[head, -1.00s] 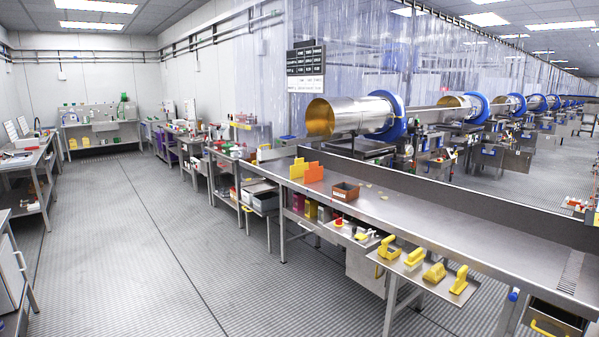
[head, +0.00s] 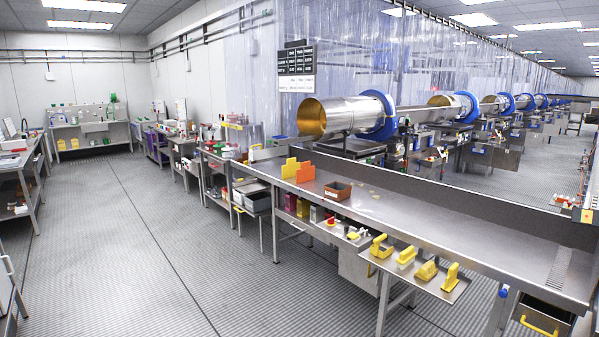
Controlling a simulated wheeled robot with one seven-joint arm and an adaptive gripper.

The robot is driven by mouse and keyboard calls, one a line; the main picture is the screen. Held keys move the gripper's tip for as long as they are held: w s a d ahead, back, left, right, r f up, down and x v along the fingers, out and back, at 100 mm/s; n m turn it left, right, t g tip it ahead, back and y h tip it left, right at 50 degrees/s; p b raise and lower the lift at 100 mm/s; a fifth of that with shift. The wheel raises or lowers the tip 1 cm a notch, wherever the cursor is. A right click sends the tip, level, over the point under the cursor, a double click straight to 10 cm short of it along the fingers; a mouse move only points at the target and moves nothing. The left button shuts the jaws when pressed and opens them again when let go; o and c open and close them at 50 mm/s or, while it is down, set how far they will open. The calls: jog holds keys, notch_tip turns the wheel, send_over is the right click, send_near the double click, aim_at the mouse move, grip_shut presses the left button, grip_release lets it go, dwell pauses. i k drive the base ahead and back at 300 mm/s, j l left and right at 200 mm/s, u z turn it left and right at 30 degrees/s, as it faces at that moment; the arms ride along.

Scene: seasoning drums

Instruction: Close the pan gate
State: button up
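A long steel pan (head: 415,208) with raised walls runs from the middle of the head view to the right edge. A yellow plate (head: 289,168) and an orange plate (head: 305,173) stand upright at its left end. I cannot tell whether either is the pan gate, or make out the gate's position. An open steel drum (head: 340,113) with a gold-coloured inside and a blue ring (head: 384,114) lies on its side behind the pan. My gripper is not in view.
A drawer with a yellow handle (head: 539,326) is at the lower right. Benches line the left and back. The floor (head: 130,230) between is clear.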

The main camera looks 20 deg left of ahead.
aim_at(261, 155)
jog(key=i+j+u, duration=0.55)
jog(key=i, duration=0.2)
jog(key=i+j+u, duration=0.15)
jog(key=i+u, duration=0.5)
jog(key=i, duration=3.95)
jog(key=i+z, duration=0.15)
jog(key=i, duration=0.35)
jog(key=i+j+z, duration=0.2)
jog(key=i, duration=0.3)
jog(key=i+j+z, duration=0.15)
jog(key=i, duration=0.3)
jog(key=i+j+z, duration=0.15)
jog(key=i+j, duration=0.2)
jog(key=i, duration=0.15)
